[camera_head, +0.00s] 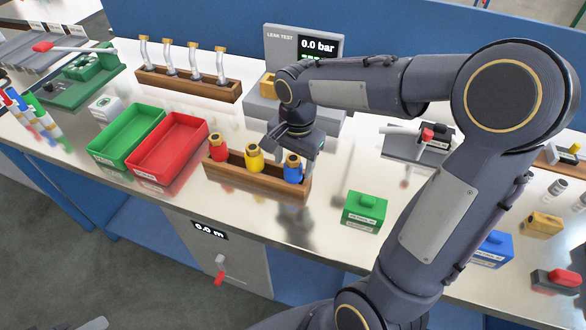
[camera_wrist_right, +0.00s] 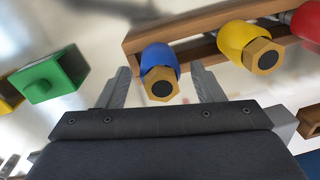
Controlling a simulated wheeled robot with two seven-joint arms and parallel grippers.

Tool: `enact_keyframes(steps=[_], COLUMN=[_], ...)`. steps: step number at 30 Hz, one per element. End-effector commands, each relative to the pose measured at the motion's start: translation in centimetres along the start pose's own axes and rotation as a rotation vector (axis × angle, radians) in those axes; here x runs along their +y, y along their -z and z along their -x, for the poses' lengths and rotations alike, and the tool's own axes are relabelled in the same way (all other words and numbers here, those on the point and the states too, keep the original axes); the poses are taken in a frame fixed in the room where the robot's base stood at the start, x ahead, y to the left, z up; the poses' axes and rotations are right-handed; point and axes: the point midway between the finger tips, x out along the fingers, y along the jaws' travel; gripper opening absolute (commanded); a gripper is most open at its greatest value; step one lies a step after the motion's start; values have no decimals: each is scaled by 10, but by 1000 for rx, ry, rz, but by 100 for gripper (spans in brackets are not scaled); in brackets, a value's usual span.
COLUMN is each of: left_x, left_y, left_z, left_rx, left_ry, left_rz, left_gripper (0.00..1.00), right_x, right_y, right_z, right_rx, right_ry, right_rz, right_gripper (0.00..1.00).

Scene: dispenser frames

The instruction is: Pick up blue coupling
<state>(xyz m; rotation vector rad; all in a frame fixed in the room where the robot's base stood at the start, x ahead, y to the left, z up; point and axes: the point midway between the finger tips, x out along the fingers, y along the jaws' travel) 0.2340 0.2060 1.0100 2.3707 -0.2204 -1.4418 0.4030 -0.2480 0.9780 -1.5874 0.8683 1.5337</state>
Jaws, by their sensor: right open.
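The blue coupling (camera_head: 293,172) stands at the right end of a wooden rack (camera_head: 240,178), its brass hex top up. In the right wrist view the blue coupling (camera_wrist_right: 150,58) lies between the two fingers. My right gripper (camera_head: 292,145) is open just above it, and its fingers (camera_wrist_right: 160,72) are apart on either side with no visible grip. A yellow coupling (camera_head: 254,156) and a red coupling (camera_head: 218,148) stand beside it in the same rack.
A red tray (camera_head: 168,148) and a green tray (camera_head: 127,136) lie left of the rack. A green box (camera_head: 364,212) stands to its right. The leak tester (camera_head: 303,50) is behind. Bare worktop lies in front of the rack.

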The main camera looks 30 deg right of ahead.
Motion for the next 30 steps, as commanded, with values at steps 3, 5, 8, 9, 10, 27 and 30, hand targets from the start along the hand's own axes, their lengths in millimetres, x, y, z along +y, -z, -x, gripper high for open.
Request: enact_keyframes(steps=[3, 5, 8, 9, 10, 27, 30], left_x=[0, 0, 0, 0, 0, 0, 0], left_y=[0, 0, 0, 0, 0, 0, 0], left_z=[0, 0, 0, 0, 0, 0, 0], left_rx=[0, 0, 0, 0, 0, 0, 0], left_ry=[0, 0, 0, 0, 0, 0, 0], left_rz=[0, 0, 0, 0, 0, 0, 0], left_gripper=[36, 36, 36, 36, 36, 36, 36], right_x=[0, 0, 0, 0, 0, 0, -1], right_y=[0, 0, 0, 0, 0, 0, 0], right_z=[-1, -1, -1, 0, 0, 0, 2], right_rx=[0, 0, 0, 0, 0, 1, 1], right_ry=[0, 0, 0, 1, 1, 2, 3], right_rz=[0, 0, 0, 0, 0, 0, 0], right_gripper=[61, 61, 52, 46, 42, 0, 0])
